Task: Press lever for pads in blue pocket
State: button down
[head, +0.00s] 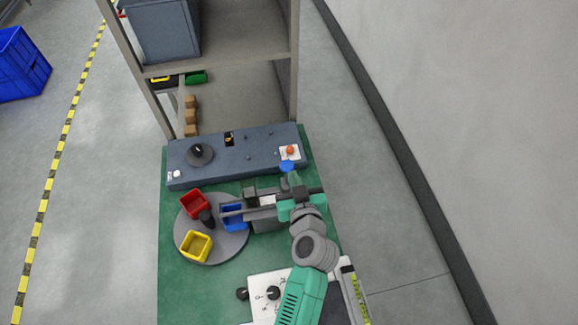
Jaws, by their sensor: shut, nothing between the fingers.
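A round grey turntable (228,247) on the green bench carries a red pocket (194,204), a yellow pocket (197,246) and a blue pocket (235,222). The blue pocket is on the right side, beside a grey block-like device (262,222). My gripper (223,213) points left, with its thin dark fingers shut and empty over the blue pocket in this view. Its height above the pocket cannot be told. My gripper and wrist partly hide the device. I cannot clearly make out the lever or any pads.
A blue-grey control panel (228,165) with a black knob (201,150) and an orange button (290,150) runs along the back. A white plate (262,310) with dark knobs lies at the front. A shelf rack (220,60) stands behind. The bench's left side is clear.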

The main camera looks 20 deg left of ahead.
send_over(288, 168)
jog(key=s, duration=0.1)
jog(key=f, duration=0.5)
jog(key=shift+d+f+b, duration=0.25)
jog(key=shift+f+b, duration=0.1)
jog(key=shift+b, duration=0.05)
jog(key=shift+s+f, duration=0.1)
